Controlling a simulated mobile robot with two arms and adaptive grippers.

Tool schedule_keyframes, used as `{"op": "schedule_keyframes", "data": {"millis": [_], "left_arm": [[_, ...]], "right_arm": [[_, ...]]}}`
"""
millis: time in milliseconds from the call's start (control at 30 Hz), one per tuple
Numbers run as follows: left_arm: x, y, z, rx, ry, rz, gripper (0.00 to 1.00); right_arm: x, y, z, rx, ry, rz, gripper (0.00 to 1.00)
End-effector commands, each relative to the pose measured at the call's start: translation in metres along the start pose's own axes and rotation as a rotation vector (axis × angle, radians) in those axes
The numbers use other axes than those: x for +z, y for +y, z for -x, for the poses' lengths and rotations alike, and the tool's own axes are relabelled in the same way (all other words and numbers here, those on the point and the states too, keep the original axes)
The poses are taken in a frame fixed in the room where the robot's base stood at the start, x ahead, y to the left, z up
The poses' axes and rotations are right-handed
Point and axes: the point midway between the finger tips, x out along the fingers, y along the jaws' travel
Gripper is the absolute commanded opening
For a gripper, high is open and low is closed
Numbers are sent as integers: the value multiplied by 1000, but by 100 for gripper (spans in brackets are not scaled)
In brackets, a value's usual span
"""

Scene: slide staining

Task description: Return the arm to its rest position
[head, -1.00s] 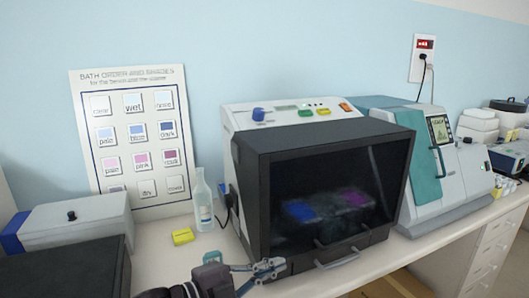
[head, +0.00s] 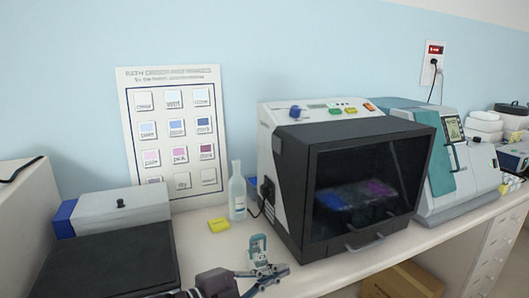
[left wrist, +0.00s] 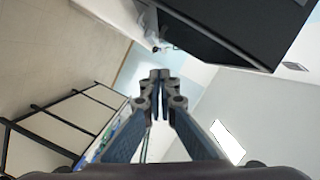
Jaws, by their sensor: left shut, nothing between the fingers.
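My left gripper (head: 282,269) is low in the middle of the head view, in front of the counter's front edge and below the black-fronted staining machine (head: 355,190). It is shut and empty. In the left wrist view its two fingertips (left wrist: 160,74) meet, with nothing between them. A small teal-and-white object (head: 258,250) stands just behind the gripper in the head view and is partly hidden by it. My right gripper is in neither view.
A clear bottle (head: 237,195) and a yellow block (head: 218,225) are left of the machine. A grey box (head: 120,210) and a dark flat-topped unit (head: 110,262) are farther left. A teal-and-grey device (head: 445,160) stands right. A cardboard box (head: 405,280) sits below the counter.

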Motion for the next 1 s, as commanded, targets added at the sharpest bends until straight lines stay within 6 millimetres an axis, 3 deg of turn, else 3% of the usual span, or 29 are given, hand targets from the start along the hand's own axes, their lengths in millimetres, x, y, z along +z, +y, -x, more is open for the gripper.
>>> {"op": "schedule_keyframes", "data": {"millis": [333,567,767,867,1000], "left_arm": [[-13,36,-5,20,-59,144,0],[-15,70,2,25,-163,326,0],[6,109,35,11,-363,588,0],[23,134,63,0,-493,731,0],[50,179,118,-13,-709,935,0]], "right_arm": [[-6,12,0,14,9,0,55],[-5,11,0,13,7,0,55],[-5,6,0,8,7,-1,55],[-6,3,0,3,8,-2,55],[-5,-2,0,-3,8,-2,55]]}}
